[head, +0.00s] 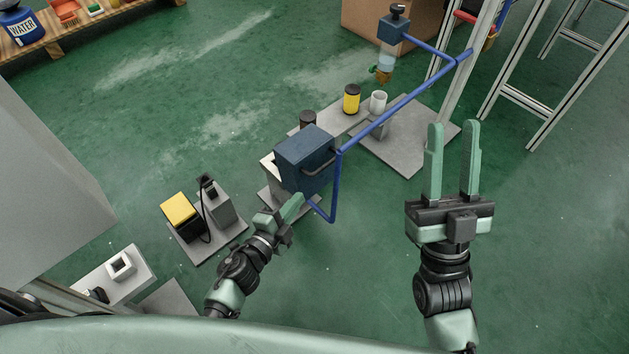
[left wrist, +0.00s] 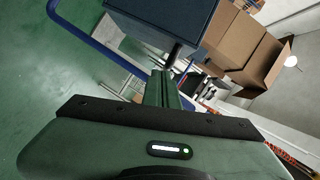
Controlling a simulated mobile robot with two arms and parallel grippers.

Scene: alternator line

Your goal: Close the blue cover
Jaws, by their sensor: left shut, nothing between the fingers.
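The blue cover (head: 303,158) is a dark blue box with a handle on its side, near the middle of the head view. It also shows at the top of the left wrist view (left wrist: 165,18), close to the fingers. My left gripper (head: 297,203) is shut and empty, just below the cover's lower front edge. In the left wrist view its fingers (left wrist: 163,88) are together and point at the cover's underside. I cannot tell whether they touch it. What lies under the cover is mostly hidden. My right gripper (head: 454,160) is open and empty, off to the right of the cover.
A blue tube frame (head: 400,103) runs from beside the cover to the upper right. A yellow-topped box (head: 181,214) stands at left. Green floor is clear at right.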

